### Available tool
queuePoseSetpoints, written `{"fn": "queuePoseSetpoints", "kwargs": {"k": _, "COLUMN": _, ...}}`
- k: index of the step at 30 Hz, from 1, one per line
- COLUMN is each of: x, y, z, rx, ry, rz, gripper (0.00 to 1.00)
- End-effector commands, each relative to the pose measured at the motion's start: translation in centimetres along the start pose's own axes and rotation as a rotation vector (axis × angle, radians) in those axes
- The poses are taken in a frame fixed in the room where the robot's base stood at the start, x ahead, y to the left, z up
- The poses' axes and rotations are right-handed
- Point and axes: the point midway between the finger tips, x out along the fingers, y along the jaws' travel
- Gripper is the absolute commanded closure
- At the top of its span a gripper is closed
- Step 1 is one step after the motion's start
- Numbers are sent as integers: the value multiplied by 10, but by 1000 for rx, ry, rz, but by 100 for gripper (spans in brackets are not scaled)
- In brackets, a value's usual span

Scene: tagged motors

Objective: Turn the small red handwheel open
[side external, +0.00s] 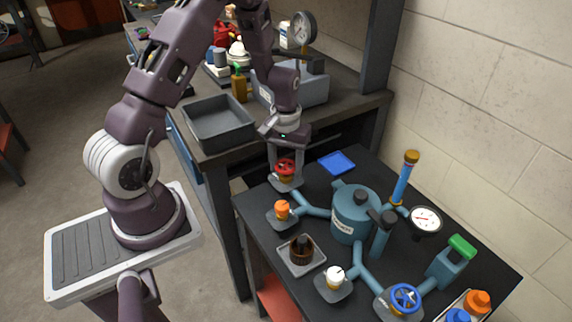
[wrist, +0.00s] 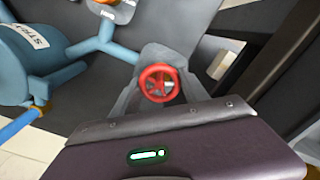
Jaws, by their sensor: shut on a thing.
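The small red handwheel (side external: 286,166) sits on a grey base at the far left corner of the dark table, at the end of a blue pipe. My gripper (side external: 286,177) points down over it, with its fingers on either side, shut on the wheel. The wheel also shows in the wrist view (wrist: 158,82), as a red spoked ring just beyond the gripper body. The exact finger contact on the rim is hard to make out.
Pipes run from the blue tank (side external: 353,214) to an orange knob (side external: 282,210), a white knob (side external: 335,277) and a blue handwheel (side external: 405,297). A blue pad (side external: 337,163) lies right of my gripper. A grey bin (side external: 218,122) stands on the bench behind.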

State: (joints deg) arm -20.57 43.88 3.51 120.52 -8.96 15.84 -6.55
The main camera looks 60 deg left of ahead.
Motion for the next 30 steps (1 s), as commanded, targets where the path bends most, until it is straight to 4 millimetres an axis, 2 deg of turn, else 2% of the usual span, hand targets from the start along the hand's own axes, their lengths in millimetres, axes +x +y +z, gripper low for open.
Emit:
{"fn": "queuePoseSetpoints", "kwargs": {"k": 17, "x": -1, "y": 0, "z": -1, "rx": -31, "ry": 4, "rz": 1, "gripper": 88}}
{"fn": "queuePoseSetpoints", "kwargs": {"k": 18, "x": -1, "y": 0, "z": -1, "rx": -31, "ry": 4, "rz": 1, "gripper": 44}}
{"fn": "queuePoseSetpoints", "kwargs": {"k": 21, "x": -1, "y": 0, "z": -1, "rx": -30, "ry": 3, "rz": 1, "gripper": 26}}
{"fn": "queuePoseSetpoints", "kwargs": {"k": 30, "x": -2, "y": 0, "z": -1, "rx": -28, "ry": 2, "rz": 1, "gripper": 26}}
